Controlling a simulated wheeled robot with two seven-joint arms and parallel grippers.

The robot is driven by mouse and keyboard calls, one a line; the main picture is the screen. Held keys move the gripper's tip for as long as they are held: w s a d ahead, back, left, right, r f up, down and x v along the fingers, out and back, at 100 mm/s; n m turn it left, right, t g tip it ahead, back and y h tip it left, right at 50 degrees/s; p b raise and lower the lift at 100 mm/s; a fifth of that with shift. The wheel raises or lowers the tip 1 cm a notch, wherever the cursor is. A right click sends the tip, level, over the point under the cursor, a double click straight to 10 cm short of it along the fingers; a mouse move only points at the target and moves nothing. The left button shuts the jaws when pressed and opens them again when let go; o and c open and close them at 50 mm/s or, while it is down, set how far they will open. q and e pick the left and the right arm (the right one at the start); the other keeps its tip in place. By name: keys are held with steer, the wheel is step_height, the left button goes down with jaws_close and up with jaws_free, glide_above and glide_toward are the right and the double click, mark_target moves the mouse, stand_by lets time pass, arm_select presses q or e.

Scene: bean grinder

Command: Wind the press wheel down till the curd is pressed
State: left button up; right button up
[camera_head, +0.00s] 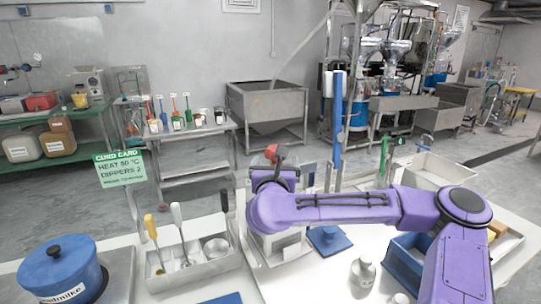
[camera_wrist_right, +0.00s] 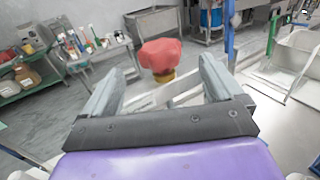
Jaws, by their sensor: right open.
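A red knob (camera_head: 273,152) stands near the middle of the head view, at the far end of my right arm; it also shows in the right wrist view (camera_wrist_right: 160,54) on a yellowish collar. My right gripper (camera_wrist_right: 163,66) is open, its two fingers either side of the knob with visible gaps; I cannot tell whether the knob is fully between the tips. Pale bars, perhaps part of the press wheel, show below the knob. A pale press-like body (camera_head: 280,247) is partly hidden behind my purple arm. The curd cannot be made out. My left gripper is out of view.
A blue lidded pot (camera_head: 60,272) stands front left, beside a grey caddy (camera_head: 205,268) of tools. A green curd card (camera_head: 119,169) stands behind them. A blue upright (camera_head: 338,115) rises behind my arm. A small bottle (camera_head: 362,272) and blue crate (camera_head: 405,264) are at right.

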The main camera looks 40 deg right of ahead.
steer(key=p+x, duration=0.4)
steer(key=x, duration=0.5)
steer(key=shift+w+d, duration=0.15)
steer(key=shift+d, duration=0.05)
steer(key=shift+w+d+f, duration=0.1)
steer(key=shift+w+d, duration=0.2)
steer(key=shift+w, duration=0.15)
steer(key=c, duration=0.9)
